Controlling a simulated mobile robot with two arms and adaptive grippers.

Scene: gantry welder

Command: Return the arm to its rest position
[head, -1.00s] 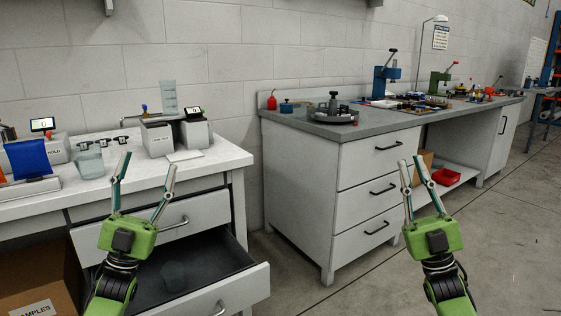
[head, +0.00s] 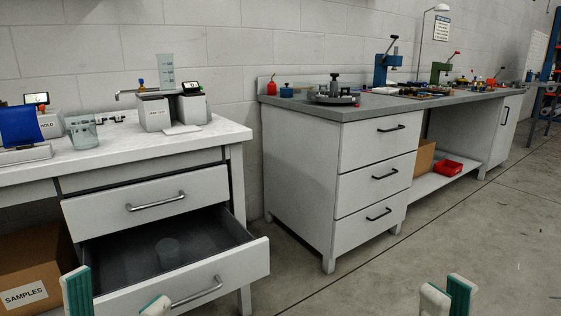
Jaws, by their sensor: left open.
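My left gripper (head: 116,298) is at the bottom left, in front of the open drawer. Only its two fingertips show. They are apart, with nothing seen between them. My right gripper (head: 447,297) is at the bottom right, over the floor. Only its fingertips show, with a gap and nothing between them. The rest of both arms is out of view.
The lower drawer (head: 262,256) of the white bench (head: 215,140) is pulled out, with a clear beaker (head: 168,250) inside. A SAMPLES box (head: 35,265) stands below left. A grey workbench (head: 300,175) stands right; floor before it is clear.

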